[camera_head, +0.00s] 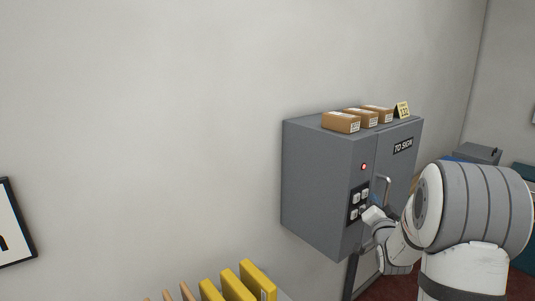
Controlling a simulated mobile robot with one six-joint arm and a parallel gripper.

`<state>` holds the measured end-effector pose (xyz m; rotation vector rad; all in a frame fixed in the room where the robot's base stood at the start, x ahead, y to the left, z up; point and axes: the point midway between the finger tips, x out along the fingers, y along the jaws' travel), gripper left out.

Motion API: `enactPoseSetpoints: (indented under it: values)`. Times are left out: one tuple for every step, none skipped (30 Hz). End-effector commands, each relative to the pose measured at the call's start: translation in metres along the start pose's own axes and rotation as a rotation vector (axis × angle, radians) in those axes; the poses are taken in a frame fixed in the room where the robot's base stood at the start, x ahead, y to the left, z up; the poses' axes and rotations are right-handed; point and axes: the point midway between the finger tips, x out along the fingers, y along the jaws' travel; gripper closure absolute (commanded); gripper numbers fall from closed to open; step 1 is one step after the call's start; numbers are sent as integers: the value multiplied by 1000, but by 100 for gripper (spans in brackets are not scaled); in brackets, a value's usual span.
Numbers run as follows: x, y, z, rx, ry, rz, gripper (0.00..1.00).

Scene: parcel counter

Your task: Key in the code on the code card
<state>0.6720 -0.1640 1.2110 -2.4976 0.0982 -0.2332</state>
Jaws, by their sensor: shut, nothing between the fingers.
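The code card (403,110) is a small yellowish folded card standing on top of the grey wall cabinet (325,180). It bears dark digits too small to read surely. The keypad (351,217) is a dark panel with several pale buttons on the cabinet's front, below a lit red lamp (363,167). My gripper (370,214) is shut and empty at the keypad's right side, close in front of it. It hides part of the lower right of the keypad. I cannot tell whether it touches a button.
Several brown parcels (341,122) lie on the cabinet top beside the card. A door handle (386,186) and a "TO SIGN" label (403,146) are on the cabinet's right door. Yellow upright folders (257,279) stand at the bottom.

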Motion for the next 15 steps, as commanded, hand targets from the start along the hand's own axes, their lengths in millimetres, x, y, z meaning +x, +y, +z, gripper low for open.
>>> enactPoseSetpoints:
  values:
    - [0, 0, 0, 0, 0, 0, 100]
    - [0, 0, 0, 0, 0, 0, 100]
    - [0, 0, 0, 0, 0, 0, 100]
    - [0, 0, 0, 0, 0, 0, 100]
    - [0, 0, 0, 0, 0, 0, 100]
    - [0, 0, 0, 0, 0, 0, 100]
    - [0, 0, 0, 0, 0, 0, 100]
    - [0, 0, 0, 0, 0, 0, 100]
    - [0, 0, 0, 0, 0, 0, 100]
    - [0, 0, 0, 0, 0, 0, 100]
    - [0, 0, 1, 0, 0, -1, 100]
    - [1, 0, 1, 0, 0, -1, 100]
    - [1, 0, 2, 0, 0, -1, 100]
    - [2, -1, 2, 0, 0, -1, 100]
    - [2, -1, 3, 0, 0, -1, 100]
